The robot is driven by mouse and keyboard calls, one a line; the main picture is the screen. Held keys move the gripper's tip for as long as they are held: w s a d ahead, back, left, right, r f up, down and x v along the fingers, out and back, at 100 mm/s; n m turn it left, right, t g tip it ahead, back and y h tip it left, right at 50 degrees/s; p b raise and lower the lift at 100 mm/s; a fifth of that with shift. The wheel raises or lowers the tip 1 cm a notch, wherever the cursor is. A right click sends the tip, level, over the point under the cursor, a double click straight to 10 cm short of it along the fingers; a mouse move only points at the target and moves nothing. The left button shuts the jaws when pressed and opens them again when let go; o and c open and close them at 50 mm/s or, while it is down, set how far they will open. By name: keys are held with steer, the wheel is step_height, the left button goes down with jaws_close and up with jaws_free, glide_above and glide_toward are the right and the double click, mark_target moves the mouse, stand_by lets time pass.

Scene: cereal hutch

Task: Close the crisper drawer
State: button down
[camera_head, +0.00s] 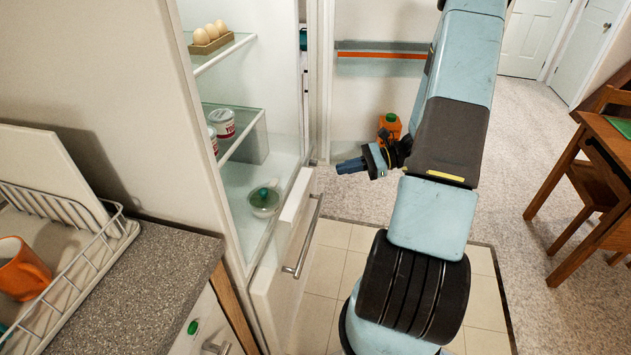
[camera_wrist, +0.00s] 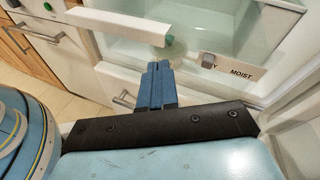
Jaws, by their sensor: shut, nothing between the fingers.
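My gripper (camera_head: 340,167) is shut and empty, in front of the fridge opening, apart from that bar. Its blue fingers (camera_wrist: 158,68) point toward the crisper area in the wrist view.
A lower white front with a metal handle (camera_head: 303,240) is below. The fridge door (camera_head: 375,30) stands open behind my gripper. Eggs (camera_head: 210,33) and tubs (camera_head: 222,122) are on shelves. A counter with a dish rack (camera_head: 100,240) is at left; a wooden table (camera_head: 605,150) at right.

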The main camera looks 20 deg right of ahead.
steer(key=d+f+m+t, duration=0.6)
steer(key=f+m+t, duration=0.1)
steer(key=f, duration=0.3)
steer(key=x, duration=1.4)
steer(key=shift+a, duration=0.3)
steer(key=shift+w+f, duration=0.1)
steer(key=shift+w, duration=0.1)
